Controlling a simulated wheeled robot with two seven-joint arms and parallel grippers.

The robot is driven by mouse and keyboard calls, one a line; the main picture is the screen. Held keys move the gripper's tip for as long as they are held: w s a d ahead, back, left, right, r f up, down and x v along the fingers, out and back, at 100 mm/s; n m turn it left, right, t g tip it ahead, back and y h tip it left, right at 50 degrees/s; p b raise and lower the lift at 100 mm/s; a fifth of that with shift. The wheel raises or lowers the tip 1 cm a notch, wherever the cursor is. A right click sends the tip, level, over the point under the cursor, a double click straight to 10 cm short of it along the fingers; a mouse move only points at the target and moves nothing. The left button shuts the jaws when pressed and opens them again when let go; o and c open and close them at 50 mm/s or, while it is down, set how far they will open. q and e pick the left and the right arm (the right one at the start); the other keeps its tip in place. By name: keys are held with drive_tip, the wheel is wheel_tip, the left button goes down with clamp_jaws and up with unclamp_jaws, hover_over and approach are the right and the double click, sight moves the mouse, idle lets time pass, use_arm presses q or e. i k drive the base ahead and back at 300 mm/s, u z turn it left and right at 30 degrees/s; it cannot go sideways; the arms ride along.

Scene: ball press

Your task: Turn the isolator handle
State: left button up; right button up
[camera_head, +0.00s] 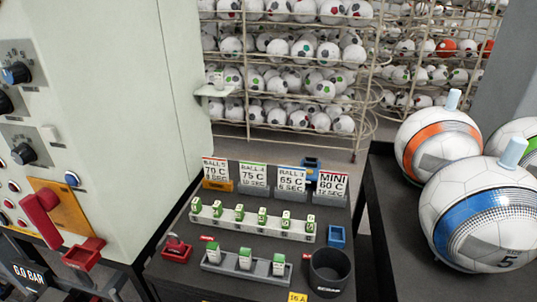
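The isolator handle (41,212) is a red lever on a yellow-orange plate (66,205) on the pale machine cabinet at the left. The lever sits tilted, from upper left toward lower right. A small red open tray or bracket (85,253) is just below and to the right of it. Neither of my grippers shows in the head view, so I cannot see how they stand relative to the handle.
Dark knobs (23,153) and small buttons are on the cabinet (120,90) above the handle. A "6.0 BAR" display (30,273) is below. A dark bench (190,270) with racks and labels stands at the centre. Large balls (485,215) sit at the right.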

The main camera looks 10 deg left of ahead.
sight(36, 206)
drive_tip(key=u, duration=1.85)
drive_tip(key=k, duration=1.3)
drive_tip(key=u, duration=0.75)
drive_tip(key=i, duration=1.85)
drive_tip(key=z, duration=0.5)
